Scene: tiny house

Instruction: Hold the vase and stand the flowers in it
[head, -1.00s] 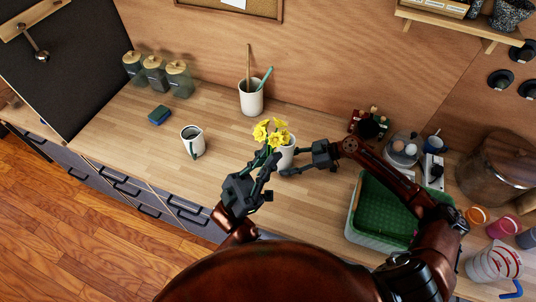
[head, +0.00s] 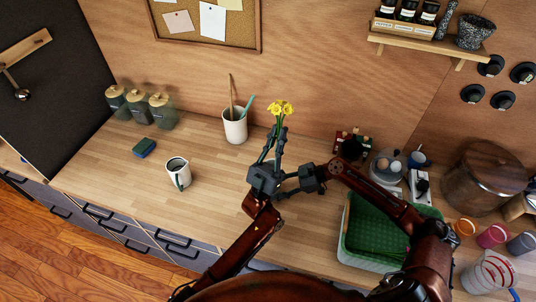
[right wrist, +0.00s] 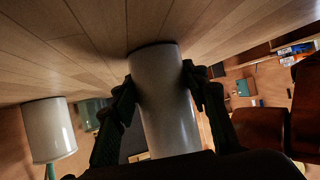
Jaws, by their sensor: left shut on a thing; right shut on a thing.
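The yellow flowers (head: 282,109) stand upright in my left gripper (head: 277,138), which is shut on their stems at the middle of the head view. Their blooms are above the fingertips. My right gripper (right wrist: 160,88) is shut on the white vase (right wrist: 164,105), with one finger on each side of it in the right wrist view. In the head view my right gripper (head: 291,183) is low and just right of the left one. The vase is hidden there behind my left gripper. The flowers do not show in the right wrist view, and the vase's mouth is not visible.
A white utensil crock (head: 235,126) stands behind and left of my grippers. A white mug (head: 178,173), a blue-green sponge (head: 144,147) and dark jars (head: 138,106) are further left. A green-lined tray (head: 372,229) lies at right under my right arm. The counter left of the grippers is mostly clear.

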